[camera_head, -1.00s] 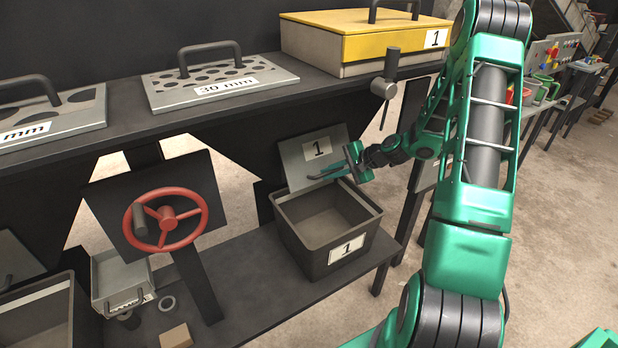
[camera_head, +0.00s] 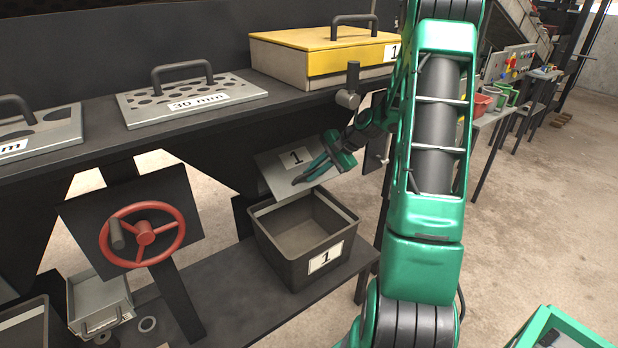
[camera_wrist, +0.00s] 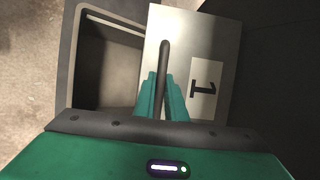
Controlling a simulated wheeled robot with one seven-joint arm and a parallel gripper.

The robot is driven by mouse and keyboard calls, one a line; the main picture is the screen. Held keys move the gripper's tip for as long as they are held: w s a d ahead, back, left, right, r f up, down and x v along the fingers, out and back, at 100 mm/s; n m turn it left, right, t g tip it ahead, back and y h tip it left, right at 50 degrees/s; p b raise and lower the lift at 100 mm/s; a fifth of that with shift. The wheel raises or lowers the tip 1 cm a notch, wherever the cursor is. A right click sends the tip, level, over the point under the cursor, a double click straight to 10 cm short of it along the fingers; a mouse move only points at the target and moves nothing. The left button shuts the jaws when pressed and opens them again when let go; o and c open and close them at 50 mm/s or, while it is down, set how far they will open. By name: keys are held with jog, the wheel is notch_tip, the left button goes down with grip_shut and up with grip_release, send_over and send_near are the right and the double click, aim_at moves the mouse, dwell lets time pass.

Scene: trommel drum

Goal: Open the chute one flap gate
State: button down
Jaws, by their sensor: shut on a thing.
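The chute one flap gate (camera_head: 272,170) is a grey plate with a white "1" label, above the back of a dark bin (camera_head: 318,277), also labelled "1". It looks tilted outward, its lower edge out over the bin's back rim. My gripper (camera_head: 304,177) is at the front of the flap. In the wrist view the flap (camera_wrist: 222,45) shows its label sideways, and my green fingers (camera_wrist: 163,95) are on either side of its dark bar handle (camera_wrist: 164,60), shut on it. The bin (camera_wrist: 68,70) is left of the flap there and looks empty.
A red handwheel (camera_head: 143,234) stands left of the bin. Above are a shelf (camera_head: 215,112) with a perforated "30 mm" screen (camera_head: 190,98) and a yellow-lidded box (camera_head: 325,55). A dark knobbed lever (camera_head: 348,98) hangs close to my wrist. Open floor lies right.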

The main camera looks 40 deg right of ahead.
jog(key=shift+r, duration=0.25)
jog(key=c, duration=2.1)
grip_release()
jog(key=shift+s+d+r, duration=0.2)
jog(key=shift+r, duration=0.15)
jog(key=shift+v, duration=1.2)
jog(key=s+d, duration=0.7)
jog(key=s, duration=0.2)
jog(key=shift+s+f, duration=0.2)
jog(key=shift+s, duration=0.1)
